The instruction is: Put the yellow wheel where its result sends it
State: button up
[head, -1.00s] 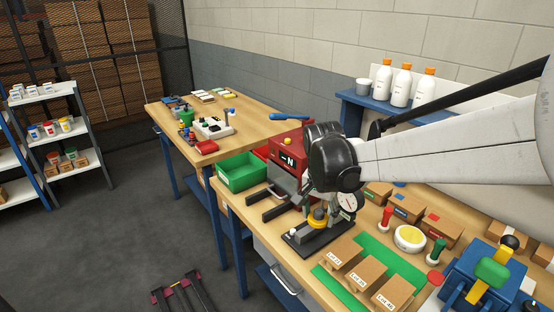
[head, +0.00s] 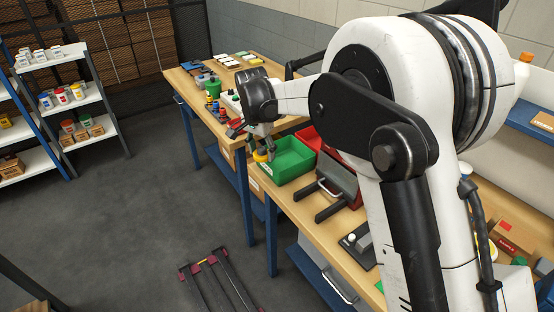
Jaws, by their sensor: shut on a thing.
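The yellow wheel (head: 260,157) is held in my gripper (head: 264,150), which is shut on it and points down. The wheel shows at the left, far side of the green bin (head: 291,173), in front of its rim in the picture. I cannot tell whether the wheel is over the bin's inside or just outside it. The bin stands at the near bench's far left end. The red machine (head: 342,156) beside it is partly hidden by my arm, and its display is not visible.
A second wooden bench (head: 232,68) with small parts and trays stands behind. White shelves (head: 85,98) stand at the left. A dark and red frame (head: 218,282) lies on the floor. My arm hides much of the near bench (head: 318,220).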

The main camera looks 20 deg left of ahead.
jog(key=p, duration=0.2)
send_over(285, 165)
notch_tip(285, 165, down, 7)
jog(key=shift+s+r, duration=0.1)
jog(key=shift+s, duration=0.05)
jog(key=shift+d+f+p, duration=0.1)
jog(key=shift+f+p, duration=0.2)
jog(key=shift+f, duration=1.7)
jog(key=shift+f, duration=0.15)
jog(key=o, duration=1.3)
jog(key=r, duration=0.4)
jog(key=s+r+b, duration=0.1)
jog(key=r, duration=0.7)
jog(key=shift+s+a+r, duration=0.1)
jog(key=shift+s+a, duration=0.1)
jog(key=shift+d+r, duration=0.1)
